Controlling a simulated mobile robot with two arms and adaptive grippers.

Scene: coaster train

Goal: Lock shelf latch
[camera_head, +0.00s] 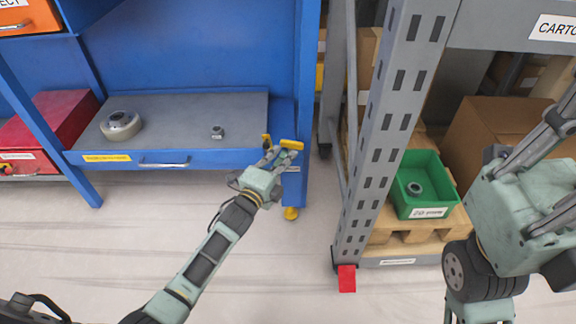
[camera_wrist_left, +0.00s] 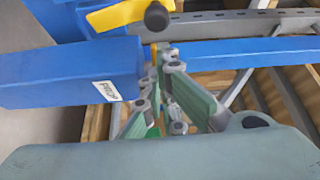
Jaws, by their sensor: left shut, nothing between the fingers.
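The yellow shelf latch (camera_head: 291,144) is at the right end of the blue shelf, by the blue upright. In the left wrist view its yellow handle (camera_wrist_left: 115,14) with a black knob (camera_wrist_left: 157,16) is at the top, just beyond the fingertips. My left gripper (camera_head: 276,153) is shut and empty, right at the latch. Its fingertips (camera_wrist_left: 163,56) come together just below the knob; whether they touch the latch I cannot tell. My right gripper (camera_head: 545,165) is at the right edge, its fingertips cut off by the frame.
The blue shelf drawer (camera_head: 185,142) carries a round roller (camera_head: 121,126) and a small metal part (camera_head: 217,132). A red box (camera_head: 50,125) stands at the left. A grey rack upright (camera_head: 390,125) and a green bin (camera_head: 424,185) are at the right. The floor in front is clear.

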